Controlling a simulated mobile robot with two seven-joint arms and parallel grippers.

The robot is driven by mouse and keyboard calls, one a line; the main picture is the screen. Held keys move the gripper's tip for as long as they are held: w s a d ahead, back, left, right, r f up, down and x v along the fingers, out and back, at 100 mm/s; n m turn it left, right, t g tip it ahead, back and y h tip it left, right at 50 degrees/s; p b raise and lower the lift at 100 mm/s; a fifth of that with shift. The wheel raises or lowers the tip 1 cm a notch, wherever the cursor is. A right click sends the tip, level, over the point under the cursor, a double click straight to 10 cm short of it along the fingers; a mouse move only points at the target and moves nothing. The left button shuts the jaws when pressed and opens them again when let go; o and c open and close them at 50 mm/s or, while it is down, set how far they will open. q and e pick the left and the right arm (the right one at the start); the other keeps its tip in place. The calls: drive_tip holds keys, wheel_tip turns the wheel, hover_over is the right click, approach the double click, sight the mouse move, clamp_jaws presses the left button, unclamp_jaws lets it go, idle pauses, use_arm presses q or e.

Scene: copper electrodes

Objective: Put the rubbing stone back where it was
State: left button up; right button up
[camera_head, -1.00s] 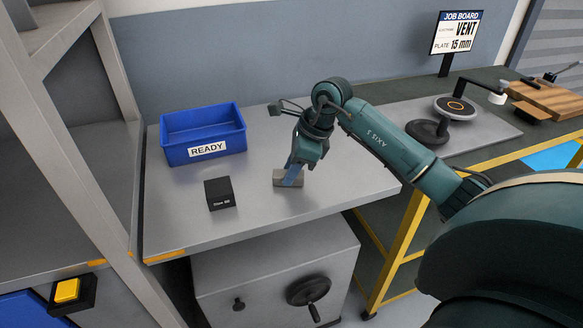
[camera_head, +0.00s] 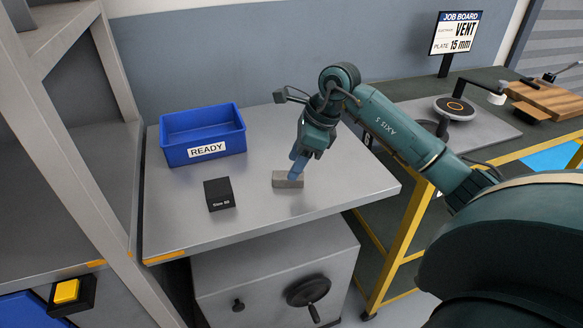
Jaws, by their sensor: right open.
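The rubbing stone (camera_head: 286,181), a small grey-brown block, lies flat on the steel table (camera_head: 250,215) right of the black block. My right gripper (camera_head: 297,170) is just above and behind the stone, pointing down, with its blue fingers close to the stone's top. It is open and holds nothing. In this view I cannot tell whether the fingertips still touch the stone. My left gripper is not in view.
A blue bin (camera_head: 203,135) labelled READY stands at the back left of the table. A black block (camera_head: 219,194) with small white lettering sits left of the stone. The table's front part is clear. A job board (camera_head: 456,33) reads VENT, 15 mm.

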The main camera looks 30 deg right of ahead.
drive_tip(key=v, duration=0.9)
